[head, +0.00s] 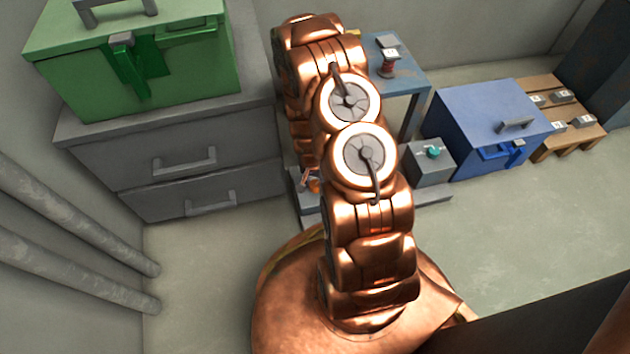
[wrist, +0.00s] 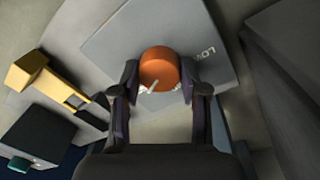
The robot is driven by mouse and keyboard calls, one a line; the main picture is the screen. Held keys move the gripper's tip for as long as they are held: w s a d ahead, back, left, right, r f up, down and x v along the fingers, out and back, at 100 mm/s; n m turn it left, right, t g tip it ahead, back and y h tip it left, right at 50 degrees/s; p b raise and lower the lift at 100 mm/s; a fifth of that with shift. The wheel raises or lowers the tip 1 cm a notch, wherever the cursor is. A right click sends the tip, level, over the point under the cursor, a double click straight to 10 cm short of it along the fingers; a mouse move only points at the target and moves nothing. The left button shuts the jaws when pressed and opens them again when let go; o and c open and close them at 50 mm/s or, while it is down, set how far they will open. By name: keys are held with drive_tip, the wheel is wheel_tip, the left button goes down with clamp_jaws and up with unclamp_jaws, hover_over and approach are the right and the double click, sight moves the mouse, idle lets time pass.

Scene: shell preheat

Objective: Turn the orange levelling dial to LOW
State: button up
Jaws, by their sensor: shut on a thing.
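The orange levelling dial (wrist: 159,66) sits on a grey panel (wrist: 120,38) in the wrist view. The word LOW is printed on the panel to the right of the dial. A pale pointer mark at the dial's lower edge points down and slightly left, away from LOW. More lettering below the dial is partly hidden. My gripper (wrist: 159,76) has one dark finger on each side of the dial and is shut on it. In the head view my copper arm hides most of this place; only a small orange part of the dial (head: 314,186) shows.
A grey box with a teal knob (head: 433,152) stands right of my arm, beside a blue case (head: 480,125) and a wooden pallet (head: 590,133). A green case (head: 190,60) sits on grey drawers (head: 235,165) at left. A yellow part (wrist: 28,72) lies left in the wrist view.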

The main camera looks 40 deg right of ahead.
drive_tip(key=n+p, duration=0.3)
drive_tip(key=shift+r, duration=0.25)
drive_tip(key=n+p, duration=0.3)
drive_tip(key=shift+s+a+f+n, duration=0.1)
drive_tip(key=shift+n, duration=0.3)
drive_tip(key=n+p, duration=0.1)
drive_tip(key=n, duration=0.2)
drive_tip(key=shift+f+n, duration=0.1)
drive_tip(key=shift+n, duration=0.2)
drive_tip(key=n, duration=0.4)
drive_tip(key=shift+n+t+p, duration=0.3)
drive_tip(key=shift+t+p, duration=0.1)
drive_tip(key=n, duration=0.6)
drive_tip(key=shift+s+f, duration=0.1)
drive_tip(key=shift+s, duration=0.05)
drive_tip(key=n+b, duration=0.1)
drive_tip(key=n, duration=0.5)
drive_tip(key=shift+t, duration=0.3)
